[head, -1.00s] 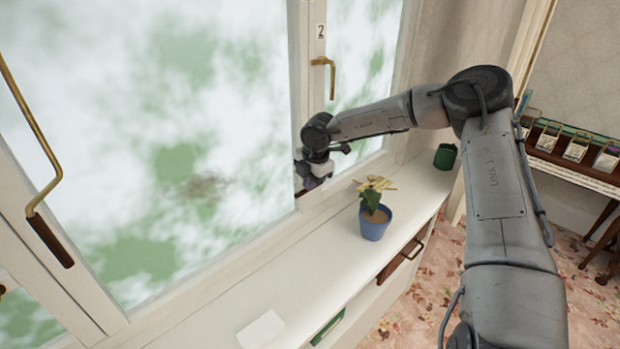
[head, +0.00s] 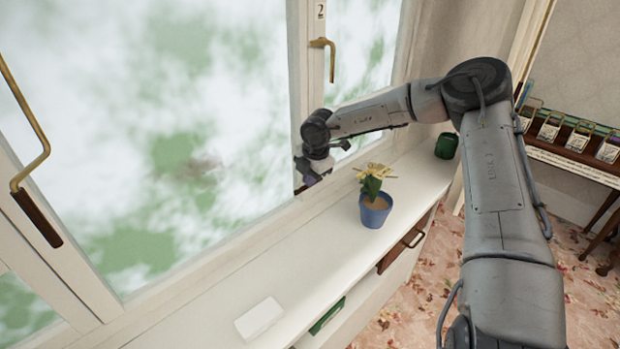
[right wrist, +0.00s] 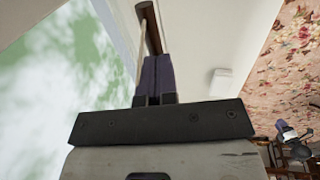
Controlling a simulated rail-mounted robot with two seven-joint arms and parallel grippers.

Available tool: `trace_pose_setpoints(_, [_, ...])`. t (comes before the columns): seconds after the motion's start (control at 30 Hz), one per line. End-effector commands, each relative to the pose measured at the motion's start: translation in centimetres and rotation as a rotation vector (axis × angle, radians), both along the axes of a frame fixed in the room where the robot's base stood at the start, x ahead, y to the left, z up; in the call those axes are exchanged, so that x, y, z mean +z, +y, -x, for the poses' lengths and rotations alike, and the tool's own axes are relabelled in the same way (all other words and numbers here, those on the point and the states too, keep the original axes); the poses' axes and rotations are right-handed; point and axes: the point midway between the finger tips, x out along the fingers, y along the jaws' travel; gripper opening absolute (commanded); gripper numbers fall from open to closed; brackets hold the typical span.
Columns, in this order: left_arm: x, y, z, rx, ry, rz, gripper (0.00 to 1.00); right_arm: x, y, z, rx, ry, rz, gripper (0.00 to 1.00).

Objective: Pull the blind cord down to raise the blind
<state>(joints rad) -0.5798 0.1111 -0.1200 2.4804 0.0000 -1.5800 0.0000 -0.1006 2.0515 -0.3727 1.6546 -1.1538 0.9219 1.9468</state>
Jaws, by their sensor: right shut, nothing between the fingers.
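My right gripper (head: 302,188) is beside the window post, low near the sill, small and partly hidden by its own wrist. In the right wrist view its dark purple fingers (right wrist: 156,75) are together, with nothing between them. Just beyond the fingertips in that view is a brown bar (right wrist: 149,27) beside a pale strip; I cannot tell if they touch or if it belongs to a cord. A brass rod with a brown grip (head: 37,218) is at the far left of the head view. I make out no blind or cord for certain.
A blue pot with a yellow-flowered plant (head: 375,209) stands on the white sill (head: 300,255), right of the gripper. A green pot (head: 446,146) and a white box (head: 259,319) are also on the sill. A brass window handle (head: 330,60) is above the gripper.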

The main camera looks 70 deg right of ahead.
Motion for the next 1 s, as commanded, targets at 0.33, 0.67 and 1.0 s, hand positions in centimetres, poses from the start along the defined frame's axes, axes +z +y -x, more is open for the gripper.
trace_pose_setpoints(0.33, [2.1,0.1,0.0,-0.003,-0.002,-0.004,0.43,6.7,0.7,0.6,0.006,-0.007,0.004,0.0])
trace_pose_setpoints(0.67, [2.7,0.4,0.0,-0.009,0.0,-0.015,0.43,11.8,1.2,1.5,0.007,-0.005,0.003,0.0])
trace_pose_setpoints(1.0, [2.9,0.4,0.0,-0.008,0.0,-0.012,0.43,13.4,1.3,1.9,0.007,-0.003,0.002,0.0])
